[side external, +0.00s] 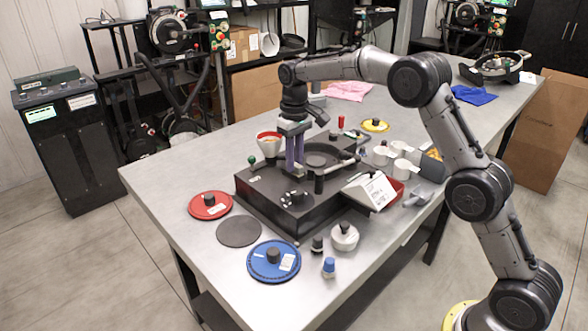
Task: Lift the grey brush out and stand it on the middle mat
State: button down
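My gripper (294,170) points down over the back left part of the black seed meter housing (265,212), beside its round well (322,156). Its purple fingers are close together with their tips low, near the housing top; I cannot tell whether anything is between them. I cannot make out the grey brush for certain; it may be hidden at the fingertips. A flat dark grey round mat (239,231) lies bare on the table, between a red disc (210,205) and a blue disc (273,261), each with a dark knob.
A red-and-white cup (269,143) stands just behind my gripper. A white sign (370,191), a red bin (394,193) and white cups (401,168) are right of the housing. A white lidded pot (344,237) and a blue-capped bottle (329,267) stand in front. The table's left end is clear.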

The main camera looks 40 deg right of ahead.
jog(key=shift+r, duration=0.2)
dwell(0.5)
jog(key=shift+r, duration=1.35)
jog(key=shift+r, duration=0.1)
jog(key=shift+r, duration=1.65)
